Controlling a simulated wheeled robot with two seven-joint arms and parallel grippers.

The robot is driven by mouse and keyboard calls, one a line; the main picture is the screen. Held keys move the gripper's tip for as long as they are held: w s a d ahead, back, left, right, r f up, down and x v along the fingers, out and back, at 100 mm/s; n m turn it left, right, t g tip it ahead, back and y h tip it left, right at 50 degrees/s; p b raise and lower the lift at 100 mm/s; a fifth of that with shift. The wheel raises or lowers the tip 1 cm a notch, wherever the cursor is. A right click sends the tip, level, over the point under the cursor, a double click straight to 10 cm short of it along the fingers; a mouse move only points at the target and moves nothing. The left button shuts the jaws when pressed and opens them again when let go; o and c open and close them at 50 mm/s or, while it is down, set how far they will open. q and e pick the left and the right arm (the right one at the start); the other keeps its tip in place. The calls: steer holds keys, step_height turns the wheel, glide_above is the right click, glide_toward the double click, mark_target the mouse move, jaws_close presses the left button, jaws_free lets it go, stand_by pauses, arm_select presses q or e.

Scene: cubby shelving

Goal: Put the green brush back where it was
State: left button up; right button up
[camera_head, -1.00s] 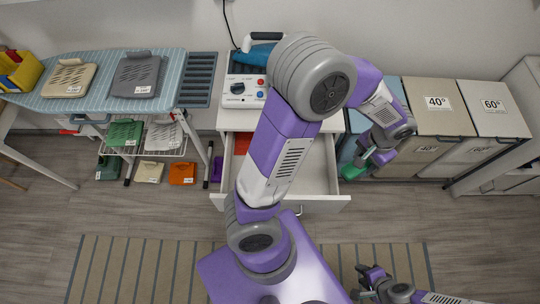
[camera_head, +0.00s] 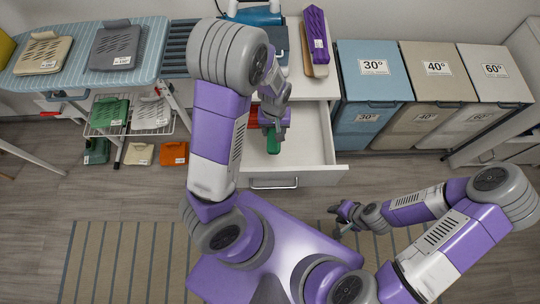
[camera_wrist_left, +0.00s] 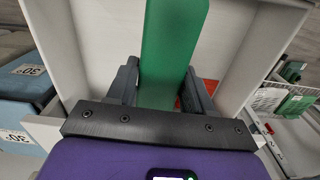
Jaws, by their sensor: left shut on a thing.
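The green brush (camera_head: 272,142) is held in my left gripper (camera_head: 270,122). In the left wrist view the green brush (camera_wrist_left: 172,45) runs up between the two dark fingers of the gripper (camera_wrist_left: 160,88), which are shut on it. In the head view my left gripper hangs over the open white drawer (camera_head: 308,150), and the brush is over the drawer's left part. Whether the brush touches the drawer bottom I cannot tell. My right gripper (camera_head: 345,215) is low over the floor, far from the brush; its fingers are too small to read.
A red thing (camera_head: 250,118) lies in the drawer beside my left gripper; it also shows in the wrist view (camera_wrist_left: 208,88). The drawer's right part is empty. A purple iron-like object (camera_head: 316,40) stands on the cabinet top. Lidded bins (camera_head: 373,75) stand right, an ironing board (camera_head: 75,75) left.

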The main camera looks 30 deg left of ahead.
arm_select(q)
steer(key=b, duration=0.5)
glide_above(271, 156)
steer(key=shift+n, duration=0.3)
step_height(271, 156, down, 15)
steer(key=shift+r, duration=0.2)
steer(key=shift+f+b, duration=0.75)
steer(key=shift+f, duration=1.5)
steer(key=shift+r, duration=0.1)
steer(key=o, duration=0.7)
steer(key=shift+f, duration=0.2)
steer(key=o, duration=0.4)
